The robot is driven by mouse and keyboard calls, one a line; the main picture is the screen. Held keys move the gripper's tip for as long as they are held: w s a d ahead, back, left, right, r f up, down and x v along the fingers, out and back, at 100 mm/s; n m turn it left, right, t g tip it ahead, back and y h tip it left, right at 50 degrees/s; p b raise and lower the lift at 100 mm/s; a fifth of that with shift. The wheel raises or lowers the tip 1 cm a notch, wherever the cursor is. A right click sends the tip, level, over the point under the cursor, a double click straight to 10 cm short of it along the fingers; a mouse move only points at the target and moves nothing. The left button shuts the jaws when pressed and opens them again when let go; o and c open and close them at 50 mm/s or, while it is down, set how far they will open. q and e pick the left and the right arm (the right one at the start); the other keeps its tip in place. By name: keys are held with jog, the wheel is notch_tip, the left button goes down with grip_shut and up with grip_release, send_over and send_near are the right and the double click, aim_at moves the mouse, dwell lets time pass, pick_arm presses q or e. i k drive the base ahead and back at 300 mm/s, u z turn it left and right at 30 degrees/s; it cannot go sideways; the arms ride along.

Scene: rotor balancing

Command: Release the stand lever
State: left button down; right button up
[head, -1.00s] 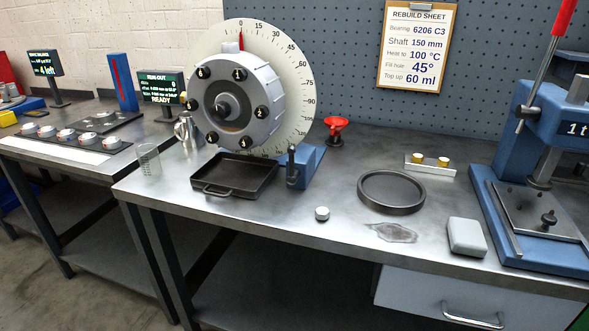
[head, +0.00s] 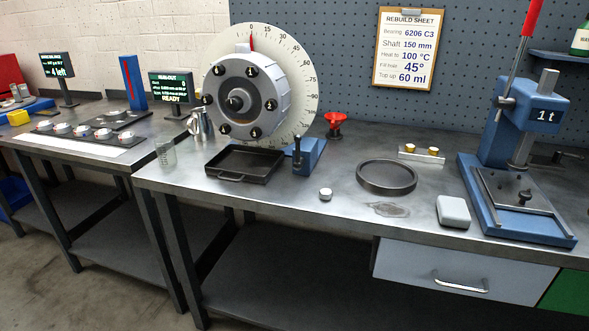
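The rotor (head: 243,95), a grey drum with several dark bolts around its face, is mounted in front of a white degree dial (head: 301,75). A blue stand base (head: 309,158) shows at its lower right. A short dark upright lever (head: 297,150) stands at the front of that blue base. A black rectangular tray (head: 245,163) lies under the rotor. Neither of my grippers is in the picture.
A round black dish (head: 387,177), a small silver cap (head: 325,194) and a white box (head: 453,211) lie on the bench. A blue press (head: 517,130) is at the right.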

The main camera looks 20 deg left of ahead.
aim_at(297, 164)
jog(key=k, duration=0.15)
jog(key=z, duration=0.7)
jog(key=i, duration=0.45)
jog(key=u, duration=0.2)
